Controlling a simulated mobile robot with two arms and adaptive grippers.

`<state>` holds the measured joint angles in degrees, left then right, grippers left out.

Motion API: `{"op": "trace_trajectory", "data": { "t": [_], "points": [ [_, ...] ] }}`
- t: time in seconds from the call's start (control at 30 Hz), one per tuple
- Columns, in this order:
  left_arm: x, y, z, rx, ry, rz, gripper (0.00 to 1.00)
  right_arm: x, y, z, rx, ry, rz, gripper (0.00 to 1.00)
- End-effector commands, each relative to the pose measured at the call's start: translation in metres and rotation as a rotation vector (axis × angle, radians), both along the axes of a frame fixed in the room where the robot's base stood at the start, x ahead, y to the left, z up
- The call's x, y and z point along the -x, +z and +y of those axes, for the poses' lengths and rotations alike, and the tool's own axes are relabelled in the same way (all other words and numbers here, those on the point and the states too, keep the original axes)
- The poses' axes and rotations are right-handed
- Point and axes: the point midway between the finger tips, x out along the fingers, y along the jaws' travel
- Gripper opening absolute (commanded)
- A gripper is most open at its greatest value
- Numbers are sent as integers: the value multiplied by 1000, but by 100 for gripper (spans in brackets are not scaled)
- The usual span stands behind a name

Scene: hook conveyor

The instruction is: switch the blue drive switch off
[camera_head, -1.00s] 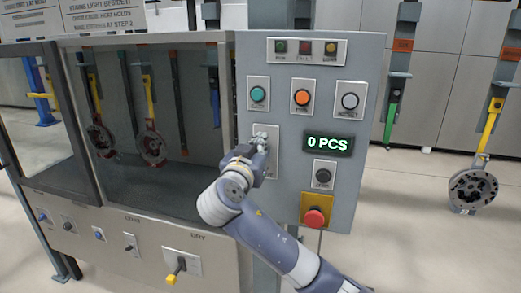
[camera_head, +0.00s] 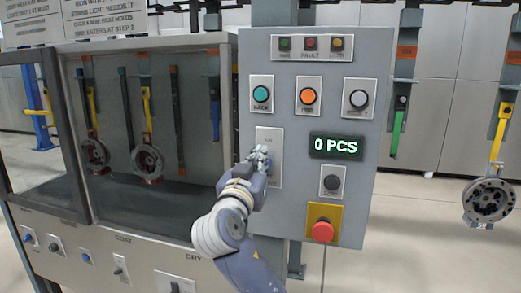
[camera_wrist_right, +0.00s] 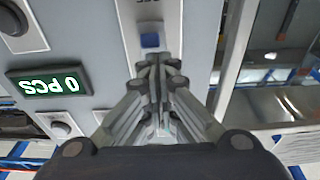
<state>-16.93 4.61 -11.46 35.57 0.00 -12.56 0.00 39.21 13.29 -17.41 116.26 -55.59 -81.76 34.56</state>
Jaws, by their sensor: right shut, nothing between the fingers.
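The blue drive switch (camera_wrist_right: 150,40) shows in the right wrist view as a small blue block on a pale plate, just beyond my fingertips. In the head view its pale plate (camera_head: 274,138) is on the grey control panel, left of the counter display, and my gripper hides the switch. My right gripper (camera_head: 262,154) is shut and empty in front of the plate's middle. In the wrist view its closed fingers (camera_wrist_right: 157,62) point at the plate close below the switch; I cannot tell whether they touch it. My left gripper is not in view.
The panel also bears a "0 PCS" display (camera_head: 336,145), teal (camera_head: 261,94), orange (camera_head: 308,96) and white buttons, and a red emergency button (camera_head: 323,231) low on the right. A glazed booth with hanging parts (camera_head: 147,160) stands left. A hanging wheel (camera_head: 489,200) is at right.

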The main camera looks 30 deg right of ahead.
Motion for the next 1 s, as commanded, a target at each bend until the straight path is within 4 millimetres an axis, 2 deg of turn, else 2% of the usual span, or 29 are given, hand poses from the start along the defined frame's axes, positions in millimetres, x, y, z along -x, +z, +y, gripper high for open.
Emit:
{"op": "trace_trajectory", "data": {
  "t": [0.17,0.5,0.7,1.0],
  "points": [
    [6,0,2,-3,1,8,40,5,-2,8,0,3,0,0],
    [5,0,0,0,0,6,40,45,-16,60,-3,5,5,0],
    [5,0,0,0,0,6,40,64,-22,83,-1,2,7,0],
    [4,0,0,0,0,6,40,71,-23,91,1,-1,6,0]
  ]
}}
